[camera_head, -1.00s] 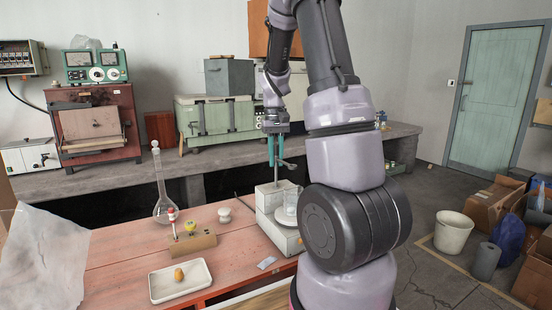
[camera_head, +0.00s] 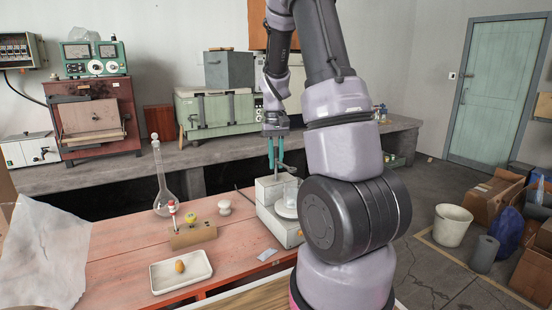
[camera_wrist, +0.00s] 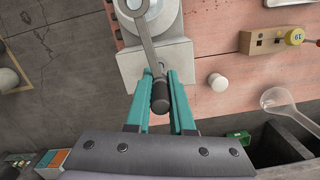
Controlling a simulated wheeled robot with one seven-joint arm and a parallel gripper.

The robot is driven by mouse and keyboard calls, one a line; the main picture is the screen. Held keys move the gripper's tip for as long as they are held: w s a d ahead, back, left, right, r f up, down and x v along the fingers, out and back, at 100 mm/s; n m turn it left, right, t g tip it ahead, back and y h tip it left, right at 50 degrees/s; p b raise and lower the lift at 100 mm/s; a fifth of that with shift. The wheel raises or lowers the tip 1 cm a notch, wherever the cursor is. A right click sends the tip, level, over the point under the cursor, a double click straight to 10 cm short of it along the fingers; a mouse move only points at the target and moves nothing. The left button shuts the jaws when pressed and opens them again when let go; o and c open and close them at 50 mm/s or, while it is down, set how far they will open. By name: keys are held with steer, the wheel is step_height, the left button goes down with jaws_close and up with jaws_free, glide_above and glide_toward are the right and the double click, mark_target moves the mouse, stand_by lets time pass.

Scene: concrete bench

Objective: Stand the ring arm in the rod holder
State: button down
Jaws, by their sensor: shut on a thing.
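My gripper (camera_head: 276,150) has teal fingers and points down above the balance in the head view. In the wrist view its fingers (camera_wrist: 160,82) stand on both sides of the ring arm (camera_wrist: 149,38), a grey metal bar with a black grip at the near end. They are shut on it near that grip. Its far end reaches over the balance's round pan; the ring is cut off at the top edge. The rod holder (camera_head: 193,236) is a wooden block on the red bench, with a red-topped item and a yellow knob. The holder also shows in the wrist view (camera_wrist: 268,42).
A white stopper-like piece (camera_head: 224,208), a long-necked flask (camera_head: 163,190) and a white tray (camera_head: 181,283) with an orange-brown item are on the bench.

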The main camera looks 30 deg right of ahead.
mark_target(276, 148)
steer(key=shift+f, duration=0.1)
steer(key=shift+c, duration=1.5)
jaws_free()
steer(key=shift+r, duration=3.5)
steer(key=shift+r, duration=0.1)
steer(key=s+a+r+t+y, duration=0.1)
steer(key=s+a+r+t, duration=0.3)
steer(key=s, duration=0.5)
steer(key=s+a+r+m+t, duration=0.1)
steer(key=s+a+r+t, duration=0.3)
steer(key=s+a+r, duration=0.5)
step_height(276, 148, up, 2)
steer(key=shift+s+a+r+m+y, duration=0.2)
steer(key=shift+s+r+m+y, duration=0.15)
steer(key=shift+s, duration=0.35)
